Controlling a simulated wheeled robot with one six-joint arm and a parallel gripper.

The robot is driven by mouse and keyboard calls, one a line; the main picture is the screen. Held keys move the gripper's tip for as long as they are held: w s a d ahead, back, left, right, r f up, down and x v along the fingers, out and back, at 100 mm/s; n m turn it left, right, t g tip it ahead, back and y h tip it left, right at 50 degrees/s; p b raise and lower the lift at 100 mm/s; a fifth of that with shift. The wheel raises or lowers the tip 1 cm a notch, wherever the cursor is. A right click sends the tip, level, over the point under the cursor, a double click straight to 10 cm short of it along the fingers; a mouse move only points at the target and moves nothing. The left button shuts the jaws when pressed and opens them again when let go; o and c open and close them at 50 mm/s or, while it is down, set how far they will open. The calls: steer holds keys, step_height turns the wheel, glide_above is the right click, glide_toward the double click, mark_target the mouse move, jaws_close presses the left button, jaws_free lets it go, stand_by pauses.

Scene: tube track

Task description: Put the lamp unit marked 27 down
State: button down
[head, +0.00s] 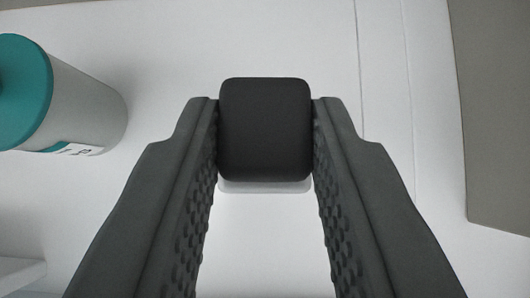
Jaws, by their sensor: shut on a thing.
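My gripper (265,140) points away from me in the middle of the head view. Its two dark, ridged fingers are shut on a dark block with rounded corners, which I take to be the lamp unit (265,128). A pale strip shows just below the dark block's near edge. No number 27 is visible on the side facing me. The block is over a white surface (200,40); I cannot tell whether it touches it.
A pale grey cylinder with a teal cap (25,90) and a partly seen label stands at the left. A pale edge shows at the lower left. Thin seams run down the white surface at right, beyond which lies a grey-brown area (500,110). White surface around the block is clear.

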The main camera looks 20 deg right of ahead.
mark_target(264, 189)
steer(key=shift+f, duration=1.85)
steer(key=c, duration=0.9)
jaws_free()
steer(key=shift+c, duration=0.2)
steer(key=v, duration=1.2)
steer(key=s+d+r+n+t+y, duration=0.1)
steer(key=s+t, duration=0.3)
steer(key=s, duration=1)
steer(key=s+d+r+n+t+y, duration=0.1)
steer(key=s+r+t, duration=0.3)
steer(key=s, duration=1.1)
steer(key=shift+s+d+r+n+t+y, duration=0.25)
steer(key=shift+n+t+y, duration=0.15)
steer(key=shift+n, duration=0.4)
